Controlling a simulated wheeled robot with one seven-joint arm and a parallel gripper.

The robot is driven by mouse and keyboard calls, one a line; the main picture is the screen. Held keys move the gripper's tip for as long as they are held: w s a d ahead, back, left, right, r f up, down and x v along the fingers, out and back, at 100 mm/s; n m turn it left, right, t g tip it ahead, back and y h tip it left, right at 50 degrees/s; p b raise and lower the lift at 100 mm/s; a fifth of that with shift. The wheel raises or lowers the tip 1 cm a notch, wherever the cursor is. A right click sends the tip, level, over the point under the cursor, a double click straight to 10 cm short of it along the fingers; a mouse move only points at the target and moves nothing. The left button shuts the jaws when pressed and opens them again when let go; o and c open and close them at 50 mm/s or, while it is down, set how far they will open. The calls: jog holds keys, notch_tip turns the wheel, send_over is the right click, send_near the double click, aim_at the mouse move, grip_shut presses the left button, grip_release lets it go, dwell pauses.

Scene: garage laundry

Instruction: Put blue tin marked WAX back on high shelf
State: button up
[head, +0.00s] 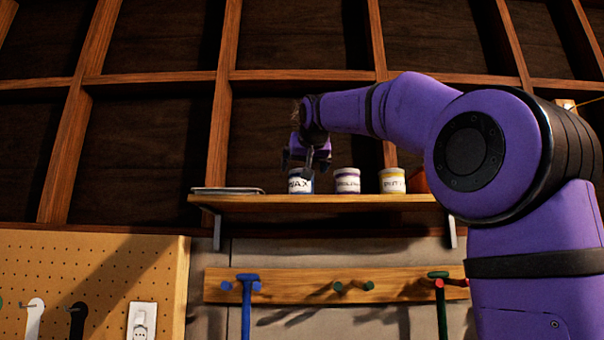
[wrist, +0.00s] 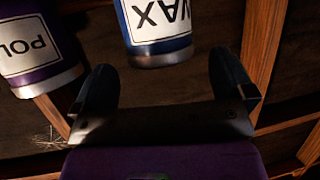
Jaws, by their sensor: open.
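The blue tin marked WAX (head: 301,185) stands upright at the left part of the high shelf (head: 340,203). My gripper (head: 307,160) is open at the top of this tin, its fingers partly in front of and above it. In the wrist view the picture is upside down. There the WAX tin (wrist: 158,35) lies ahead of the gap between my two spread fingers (wrist: 162,68), and nothing is clamped between them. Whether a finger touches the tin, I cannot tell.
A purple-banded tin (head: 347,182), also in the wrist view (wrist: 38,50), and a yellow-banded tin (head: 392,181) stand to the right. A flat grey item (head: 228,190) lies at the shelf's left end. Below is a peg rail (head: 310,285) with hanging tools.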

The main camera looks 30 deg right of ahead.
jog(key=v, duration=0.8)
jog(key=shift+s+a+r, duration=0.1)
jog(key=s+a+f+n+g+y, duration=0.1)
jog(key=s+f, duration=0.7)
jog(key=f, duration=0.8)
jog(key=s+a+f+n+g+y, duration=0.2)
jog(key=s+a+f+g, duration=0.2)
jog(key=f, duration=1.2)
jog(key=s+a+f+n+g+y, duration=0.1)
jog(key=s+a+f, duration=0.5)
jog(key=s+f, duration=0.6)
notch_tip(320, 180, down, 4)
jog(key=shift+n+g+y, duration=0.3)
jog(key=shift+g+y, duration=0.4)
